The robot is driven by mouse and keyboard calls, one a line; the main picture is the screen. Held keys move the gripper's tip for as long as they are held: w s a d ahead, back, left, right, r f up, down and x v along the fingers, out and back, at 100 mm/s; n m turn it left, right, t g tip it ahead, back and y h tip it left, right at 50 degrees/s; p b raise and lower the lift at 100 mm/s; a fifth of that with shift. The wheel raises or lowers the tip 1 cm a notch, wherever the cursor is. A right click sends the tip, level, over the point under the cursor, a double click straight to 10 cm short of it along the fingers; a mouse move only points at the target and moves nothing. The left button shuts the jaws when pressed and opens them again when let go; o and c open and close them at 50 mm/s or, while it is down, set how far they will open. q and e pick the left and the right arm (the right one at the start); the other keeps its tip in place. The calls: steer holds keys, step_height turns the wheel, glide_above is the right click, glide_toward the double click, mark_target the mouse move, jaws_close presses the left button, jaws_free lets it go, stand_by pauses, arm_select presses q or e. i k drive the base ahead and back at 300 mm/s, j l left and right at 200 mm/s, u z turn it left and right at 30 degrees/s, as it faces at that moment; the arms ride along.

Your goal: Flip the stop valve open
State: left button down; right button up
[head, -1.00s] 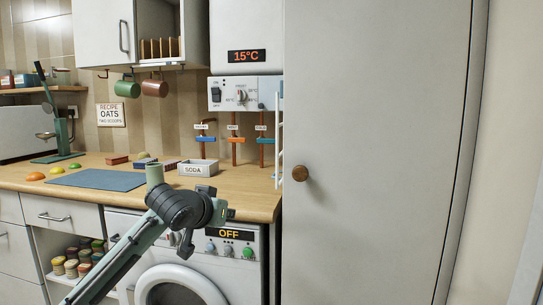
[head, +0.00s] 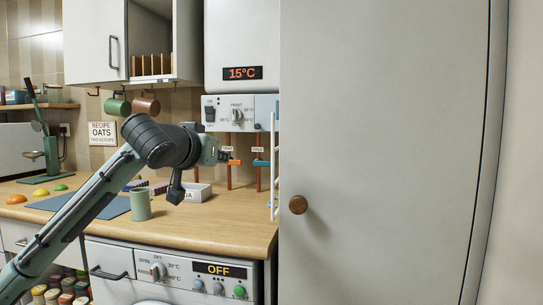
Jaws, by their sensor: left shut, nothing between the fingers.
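Several small valves sit on thin vertical pipes on the wall below the boiler panel. The middle valve has an orange lever (head: 234,163), and the right one has a blue lever (head: 261,163). Both levers lie crosswise to their pipes. The small labels above are too blurred to read surely, so I cannot tell which is the stop valve. My left gripper (head: 224,156) is shut and empty, in front of the valves and beside the orange lever. Contact cannot be told. My arm hides the left valve. My right gripper is not in view.
The boiler panel (head: 223,113) hangs just above the valves. A green mug (head: 141,204) and a soda box (head: 199,193) stand on the wooden counter (head: 215,228) below. A white rack (head: 273,185) and a tall cupboard door (head: 385,120) bound the right side.

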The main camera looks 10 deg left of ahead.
mark_target(260, 164)
steer(key=i, duration=1.2)
